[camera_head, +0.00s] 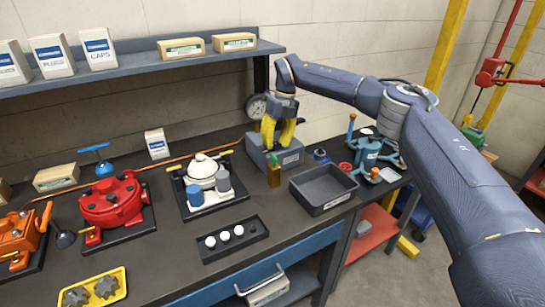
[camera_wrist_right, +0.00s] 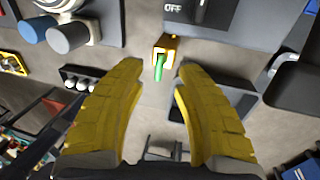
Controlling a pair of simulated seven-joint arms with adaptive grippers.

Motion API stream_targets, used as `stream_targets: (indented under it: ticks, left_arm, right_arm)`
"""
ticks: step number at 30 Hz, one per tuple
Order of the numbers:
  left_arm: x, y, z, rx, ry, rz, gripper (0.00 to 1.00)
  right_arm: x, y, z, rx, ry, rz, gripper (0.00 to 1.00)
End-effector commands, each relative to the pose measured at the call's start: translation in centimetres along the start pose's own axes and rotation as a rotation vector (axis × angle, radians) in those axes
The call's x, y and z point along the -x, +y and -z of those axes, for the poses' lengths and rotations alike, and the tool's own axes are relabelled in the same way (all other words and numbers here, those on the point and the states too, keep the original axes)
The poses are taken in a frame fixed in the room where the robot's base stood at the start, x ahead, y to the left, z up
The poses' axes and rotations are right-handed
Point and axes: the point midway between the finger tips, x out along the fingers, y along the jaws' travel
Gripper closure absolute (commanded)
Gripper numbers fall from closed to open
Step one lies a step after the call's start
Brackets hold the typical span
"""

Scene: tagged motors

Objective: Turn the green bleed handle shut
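The green bleed handle (camera_head: 273,159) sits on a small brass valve (camera_head: 275,177) at the front of a grey box-like unit (camera_head: 291,158) marked OFF. In the right wrist view the green handle (camera_wrist_right: 159,67) points toward the bottom of the picture from the brass valve body (camera_wrist_right: 165,46). My right gripper (camera_head: 284,141), with yellow fingers, hangs above the grey unit. In the wrist view the right gripper (camera_wrist_right: 158,72) is open, with the handle showing in the gap near its fingertips. It appears empty; contact cannot be seen. My left gripper is out of view.
A round gauge (camera_head: 257,106) stands behind the grey unit. An empty dark tray (camera_head: 322,190) lies to its right front. A white pump (camera_head: 203,170) with blue and grey caps is to the left, and a teal device (camera_head: 371,153) to the right. A shelf (camera_head: 130,65) runs along the back.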

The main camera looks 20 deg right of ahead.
Motion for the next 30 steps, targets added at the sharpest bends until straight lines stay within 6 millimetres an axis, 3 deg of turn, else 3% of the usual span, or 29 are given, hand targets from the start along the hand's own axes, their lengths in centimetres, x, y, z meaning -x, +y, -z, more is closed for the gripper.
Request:
stream_targets:
  ticks: [6,12,28,30]
  left_arm:
    - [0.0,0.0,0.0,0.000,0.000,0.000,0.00]
    - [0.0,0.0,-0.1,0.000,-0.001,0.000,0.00]
    - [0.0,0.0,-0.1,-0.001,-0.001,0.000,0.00]
    - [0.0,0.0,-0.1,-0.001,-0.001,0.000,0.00]
  right_arm:
    - [-3.3,0.0,0.1,0.001,0.003,-0.001,0.68]
    - [-5.1,0.1,0.0,0.000,0.001,0.000,0.68]
    - [-5.8,0.0,0.0,0.000,0.000,0.000,0.67]
    - [-5.8,0.0,0.0,0.000,0.000,0.000,0.75]
